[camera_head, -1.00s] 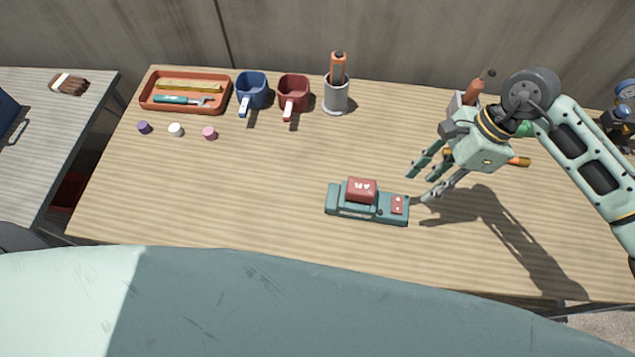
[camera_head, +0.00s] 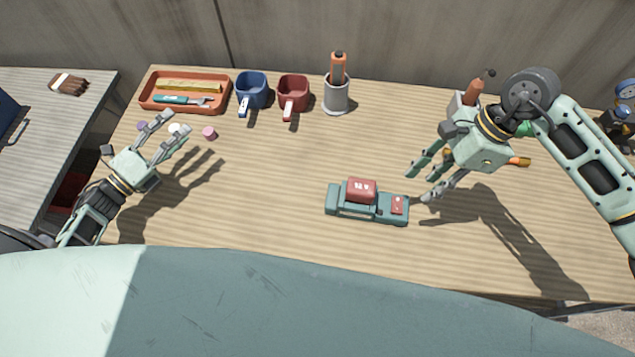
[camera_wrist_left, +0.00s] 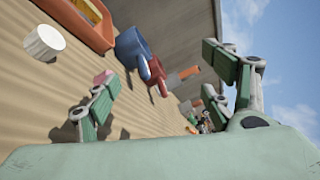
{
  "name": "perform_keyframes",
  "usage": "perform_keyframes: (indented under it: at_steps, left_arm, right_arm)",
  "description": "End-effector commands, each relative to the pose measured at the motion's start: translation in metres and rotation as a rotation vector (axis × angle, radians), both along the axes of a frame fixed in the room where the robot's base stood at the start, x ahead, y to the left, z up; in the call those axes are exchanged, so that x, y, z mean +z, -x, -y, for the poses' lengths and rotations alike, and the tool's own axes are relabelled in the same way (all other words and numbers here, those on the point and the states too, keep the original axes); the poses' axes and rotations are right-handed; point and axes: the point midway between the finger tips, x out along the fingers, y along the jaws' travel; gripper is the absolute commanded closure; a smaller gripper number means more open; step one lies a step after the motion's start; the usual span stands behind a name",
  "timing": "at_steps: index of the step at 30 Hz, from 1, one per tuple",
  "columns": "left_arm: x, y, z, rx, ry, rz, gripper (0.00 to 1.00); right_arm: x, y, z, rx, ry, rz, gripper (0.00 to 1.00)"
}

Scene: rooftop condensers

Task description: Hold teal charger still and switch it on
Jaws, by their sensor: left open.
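The teal charger (camera_head: 345,210) lies on the wooden table, with a red block (camera_head: 361,189) seated on top and a small red panel (camera_head: 398,204) at its right end. Whether it is on cannot be told. My right gripper (camera_head: 419,187) is open and empty, its fingers just right of the charger's right end. My left gripper (camera_head: 179,122) is open and empty above the table's left part, well away from the charger. Its spread fingers also show in the left wrist view (camera_wrist_left: 165,85), where the charger is not seen.
An orange tray (camera_head: 146,104) with tools, a blue mug (camera_head: 252,88), a red mug (camera_head: 293,90) and a grey cup (camera_head: 337,97) stand along the back. Small caps, including a pink one (camera_head: 209,133), lie near my left gripper. The table between my left gripper and the charger is clear.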

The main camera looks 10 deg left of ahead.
Motion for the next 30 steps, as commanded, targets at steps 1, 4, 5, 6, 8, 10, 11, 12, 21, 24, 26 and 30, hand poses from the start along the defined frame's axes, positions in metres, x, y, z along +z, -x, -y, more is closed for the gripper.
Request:
perform_keyframes:
  at_steps: [1, 4, 5, 6, 8, 10, 11, 12, 21, 24, 26, 30]
  left_arm:
    - [0.001, -0.005, 0.031, -0.073, -0.054, 0.032, 0.25]
    - [-0.001, -0.007, 0.090, -0.229, -0.184, 0.105, 0.25]
    - [-0.002, -0.007, 0.108, -0.276, -0.224, 0.129, 0.25]
    - [-0.002, -0.006, 0.133, -0.342, -0.278, 0.166, 0.25]
    - [-0.003, -0.002, 0.168, -0.443, -0.363, 0.229, 0.25]
    - [-0.004, 0.004, 0.210, -0.566, -0.467, 0.316, 0.25]
    - [-0.006, 0.008, 0.227, -0.621, -0.515, 0.355, 0.25]
    - [-0.007, 0.013, 0.250, -0.695, -0.578, 0.414, 0.25]
    - [-0.022, 0.045, 0.343, -1.081, -0.949, 0.771, 0.25]
    - [-0.026, 0.048, 0.352, -1.131, -1.002, 0.823, 0.25]
    - [-0.027, 0.049, 0.356, -1.147, -1.017, 0.840, 0.25]
    - [-0.033, 0.050, 0.369, -1.155, -1.025, 0.848, 0.25]
  right_arm:
    - [0.000, 0.000, 0.000, 0.000, 0.000, 0.000, 0.69]
    - [0.000, 0.000, 0.000, 0.000, 0.000, 0.000, 0.69]
    - [0.000, 0.000, 0.000, 0.000, 0.000, 0.000, 0.69]
    - [0.000, 0.000, 0.000, 0.000, 0.000, 0.000, 0.69]
    - [0.000, 0.000, 0.000, 0.000, 0.000, 0.000, 0.69]
    - [0.000, 0.000, 0.000, 0.000, 0.000, 0.000, 0.69]
    - [0.000, 0.000, 0.000, 0.000, 0.000, 0.000, 0.69]
    - [0.000, 0.000, 0.000, 0.000, 0.000, 0.000, 0.69]
    - [0.000, 0.000, 0.000, 0.000, 0.000, 0.000, 0.69]
    - [0.000, 0.000, 0.000, 0.000, 0.000, 0.000, 0.69]
    - [0.000, 0.000, 0.000, 0.000, 0.000, 0.000, 0.69]
    - [0.000, 0.000, 0.000, 0.000, 0.000, 0.000, 0.69]
